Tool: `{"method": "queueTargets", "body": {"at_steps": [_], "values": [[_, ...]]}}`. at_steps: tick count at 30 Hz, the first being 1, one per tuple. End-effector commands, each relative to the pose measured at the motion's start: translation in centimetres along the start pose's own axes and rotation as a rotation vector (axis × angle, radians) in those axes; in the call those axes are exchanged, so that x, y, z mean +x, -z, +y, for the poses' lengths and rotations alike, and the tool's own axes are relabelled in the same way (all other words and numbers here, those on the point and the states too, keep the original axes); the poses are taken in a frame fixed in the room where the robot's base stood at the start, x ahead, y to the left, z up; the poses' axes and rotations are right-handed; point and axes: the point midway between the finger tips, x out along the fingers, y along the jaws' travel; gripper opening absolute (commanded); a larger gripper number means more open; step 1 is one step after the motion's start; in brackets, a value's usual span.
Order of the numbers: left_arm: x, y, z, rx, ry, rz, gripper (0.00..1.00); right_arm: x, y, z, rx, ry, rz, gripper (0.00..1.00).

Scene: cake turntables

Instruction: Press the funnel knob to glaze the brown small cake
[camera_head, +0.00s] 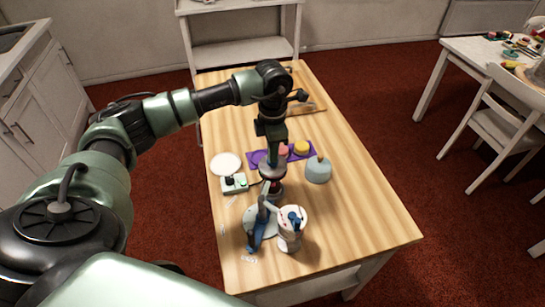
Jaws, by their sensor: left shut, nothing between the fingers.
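My left arm reaches in from the left and hangs down over the table. My left gripper (263,211) is shut and empty, pointing down beside a white funnel-like vessel (290,238) with a blue knob (295,217) on top. The gripper is left of the knob; I cannot tell whether they touch. A pale round turntable or stand (250,217) with a blue part (257,234) is partly behind the gripper. I cannot pick out the brown small cake; the arm hides part of this area. My right gripper is not in view.
A purple mat (252,153) holds small coloured cakes, one yellow (301,147). A blue-grey round object (318,171), a white plate (226,164) and a small box with knobs (235,184) stand nearby. The wooden table (365,215) is clear at the right.

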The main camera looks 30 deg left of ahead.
Motion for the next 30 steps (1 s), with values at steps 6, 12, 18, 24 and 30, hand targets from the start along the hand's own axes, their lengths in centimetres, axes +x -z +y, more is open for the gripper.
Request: {"method": "queueTargets", "body": {"at_steps": [6,12,18,24,30], "values": [[0.1,0.0,-0.1,0.0,0.001,0.002,0.0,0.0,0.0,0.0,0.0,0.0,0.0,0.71],[-0.3,0.0,-0.1,0.0,0.001,0.002,0.0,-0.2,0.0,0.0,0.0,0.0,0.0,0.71],[-1.0,0.1,0.0,0.0,0.001,0.002,0.0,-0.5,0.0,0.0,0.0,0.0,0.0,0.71],[-1.0,0.0,0.0,0.0,0.001,0.001,0.0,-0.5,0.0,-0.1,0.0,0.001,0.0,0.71],[-1.0,0.0,0.0,0.0,0.001,0.001,0.0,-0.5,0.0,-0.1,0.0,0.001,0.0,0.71]]}}
